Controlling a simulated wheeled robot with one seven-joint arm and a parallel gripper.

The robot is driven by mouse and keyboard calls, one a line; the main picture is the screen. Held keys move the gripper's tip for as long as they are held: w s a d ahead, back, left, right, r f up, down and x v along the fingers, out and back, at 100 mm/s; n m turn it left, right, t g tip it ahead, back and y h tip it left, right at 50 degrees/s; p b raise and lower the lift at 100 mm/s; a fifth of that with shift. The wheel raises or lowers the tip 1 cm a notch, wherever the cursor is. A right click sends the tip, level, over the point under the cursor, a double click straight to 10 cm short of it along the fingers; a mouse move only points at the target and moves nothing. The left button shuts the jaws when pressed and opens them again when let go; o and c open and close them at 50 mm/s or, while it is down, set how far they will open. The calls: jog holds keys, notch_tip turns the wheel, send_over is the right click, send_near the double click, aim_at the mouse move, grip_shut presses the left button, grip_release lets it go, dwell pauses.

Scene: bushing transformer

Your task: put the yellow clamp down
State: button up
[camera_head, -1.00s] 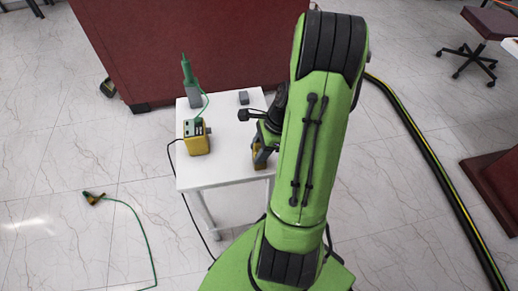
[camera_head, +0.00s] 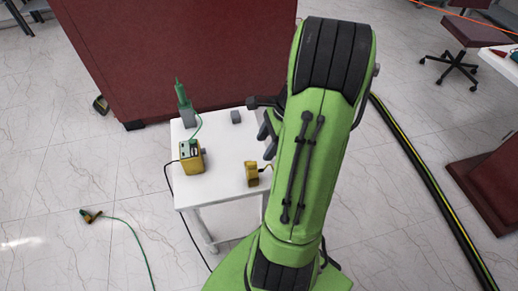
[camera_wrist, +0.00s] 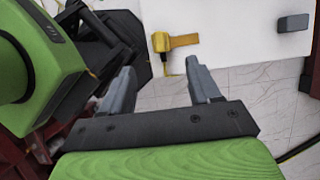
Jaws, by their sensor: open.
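The yellow clamp (camera_head: 252,173) rests on the white table (camera_head: 222,186), near its right front edge. It also shows in the wrist view (camera_wrist: 174,42), on the white surface beyond my fingers. My gripper (camera_head: 268,135) is above and to the right of the clamp in the head view, partly hidden by my arm. In the wrist view my gripper (camera_wrist: 160,85) has its two grey fingers wide apart with nothing between them. The clamp is apart from both fingers.
A yellow box (camera_head: 192,157) with a green cable stands on the table's left side. A green-tipped grey device (camera_head: 186,112) and a small grey block (camera_head: 236,117) are at the back. Another clamp (camera_head: 89,215) lies on the floor at left. A dark red cabinet (camera_head: 170,50) stands behind.

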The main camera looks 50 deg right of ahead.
jog(key=w+a+r+n+h, duration=0.2)
jog(key=a+r+n+h, duration=0.1)
jog(key=a+r+n, duration=0.75)
jog(key=s+a+r+n+t, duration=0.3)
jog(key=s+a+n, duration=0.5)
jog(key=a+n, duration=0.3)
jog(key=n, duration=0.3)
jog(key=shift+a+r+h, duration=0.3)
jog(key=shift+a+r, duration=0.1)
jog(key=shift+s, duration=0.1)
notch_tip(320, 180, up, 9)
jog(key=p, duration=0.9)
